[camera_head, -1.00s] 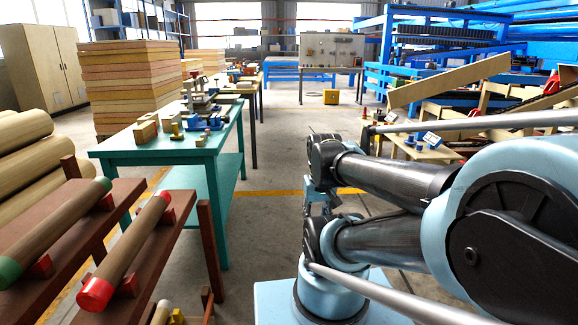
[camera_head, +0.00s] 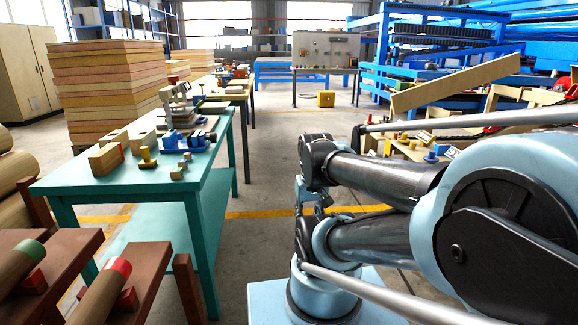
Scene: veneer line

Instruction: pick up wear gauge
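I cannot tell which object is the wear gauge. Small items stand on the teal table (camera_head: 165,183) at left: wooden blocks (camera_head: 105,158), a yellow knob-like piece (camera_head: 147,158), small brass-coloured pieces (camera_head: 177,173) and a blue fixture (camera_head: 190,141) with a grey upright part. My folded arm fills the right side, to the right of the table and apart from it. I cannot make out my gripper's fingers in this view.
Brown racks with rollers (camera_head: 100,293) stand at the front left. Stacked boards (camera_head: 115,90) rise behind the teal table. A low bench (camera_head: 405,150) with small parts lies beyond my arm. Clear floor (camera_head: 265,180) runs between table and arm.

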